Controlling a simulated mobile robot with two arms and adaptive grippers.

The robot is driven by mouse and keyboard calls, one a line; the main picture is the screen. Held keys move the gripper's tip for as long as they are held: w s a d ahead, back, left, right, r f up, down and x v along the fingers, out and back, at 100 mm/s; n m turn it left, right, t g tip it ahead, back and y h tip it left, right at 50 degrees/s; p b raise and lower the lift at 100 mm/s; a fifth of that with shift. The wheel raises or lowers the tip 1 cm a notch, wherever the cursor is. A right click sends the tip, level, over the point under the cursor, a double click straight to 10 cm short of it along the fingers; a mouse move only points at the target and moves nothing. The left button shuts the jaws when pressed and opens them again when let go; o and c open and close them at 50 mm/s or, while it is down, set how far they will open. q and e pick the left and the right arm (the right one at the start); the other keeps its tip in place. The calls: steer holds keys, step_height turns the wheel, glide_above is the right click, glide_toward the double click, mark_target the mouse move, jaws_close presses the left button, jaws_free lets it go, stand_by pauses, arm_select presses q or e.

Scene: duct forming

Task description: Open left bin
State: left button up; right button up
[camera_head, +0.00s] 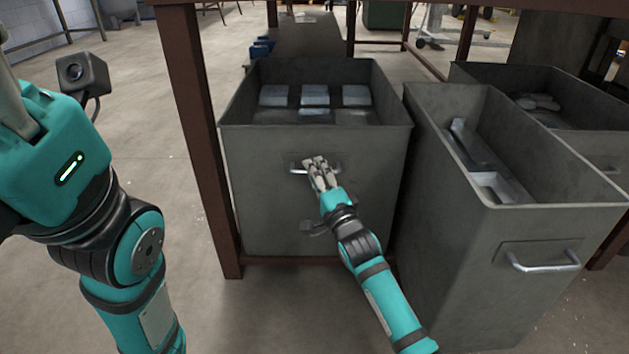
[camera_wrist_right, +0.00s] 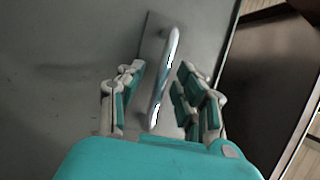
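The left bin (camera_head: 258,190) is a grey metal bin under a brown-framed table, with a metal handle (camera_head: 299,170) on its front. The handle also shows in the right wrist view (camera_wrist_right: 165,75), fixed on a plate. My right gripper (camera_head: 319,174) is at this handle. In the right wrist view its fingers (camera_wrist_right: 155,97) are apart, one on each side of the bar, with gaps visible. My left arm is at the left of the head view, away from the bin; its gripper is mostly cut off by the picture's edge.
A second grey bin (camera_head: 440,200) with a handle (camera_head: 543,262) stands close to the right and holds metal pieces. Another bin (camera_head: 590,150) is behind it. A brown table leg (camera_head: 200,140) stands just left of the left bin. The floor in front is clear.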

steer(key=shift+w+a+r, duration=0.1)
steer(key=shift+w+a, duration=0.1)
steer(key=shift+w, duration=0.1)
steer(key=shift+c, duration=0.3)
jaws_close()
